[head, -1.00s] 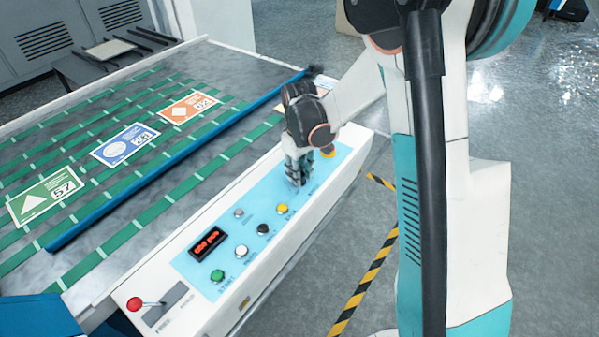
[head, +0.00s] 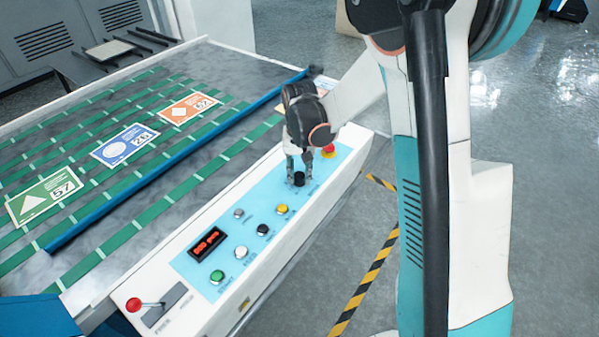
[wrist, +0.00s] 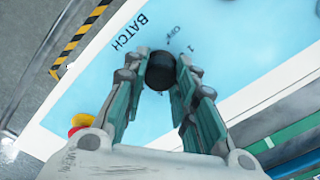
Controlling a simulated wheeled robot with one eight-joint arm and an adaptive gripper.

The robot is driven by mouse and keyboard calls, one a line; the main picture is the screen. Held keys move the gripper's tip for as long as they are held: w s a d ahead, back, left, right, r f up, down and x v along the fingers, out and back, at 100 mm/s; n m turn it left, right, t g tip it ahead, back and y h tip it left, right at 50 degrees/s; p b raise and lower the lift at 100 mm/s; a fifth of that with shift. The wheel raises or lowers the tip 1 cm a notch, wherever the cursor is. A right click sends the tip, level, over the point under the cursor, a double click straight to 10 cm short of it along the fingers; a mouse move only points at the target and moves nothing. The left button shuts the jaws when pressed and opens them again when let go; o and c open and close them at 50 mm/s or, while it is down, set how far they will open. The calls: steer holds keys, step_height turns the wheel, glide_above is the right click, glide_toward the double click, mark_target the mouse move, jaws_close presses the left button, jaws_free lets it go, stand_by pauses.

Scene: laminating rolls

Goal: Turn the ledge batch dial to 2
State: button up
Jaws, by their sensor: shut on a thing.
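The batch dial (head: 299,180) is a round black knob on the light-blue panel of the white control ledge. It also shows in the wrist view (wrist: 161,71), beside the printed words BATCH and OFF and the numeral 1. The 2 mark and the dial's pointer cannot be made out. My gripper (head: 300,170) is over the dial from above. In the wrist view its fingers (wrist: 161,76) stand on both sides of the knob, shut on it.
A red stop button on a yellow base (head: 328,151) is close behind the dial. Yellow (head: 282,209), black (head: 263,229), white (head: 241,252) and green (head: 217,276) buttons, a red-lit display (head: 207,243) and a red-knobbed lever (head: 134,304) lie along the ledge.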

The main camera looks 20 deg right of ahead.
mark_target(299, 174)
steer(key=shift+m, duration=0.3)
steer(key=o, duration=1.1)
step_height(299, 174, up, 12)
stand_by(0.4)
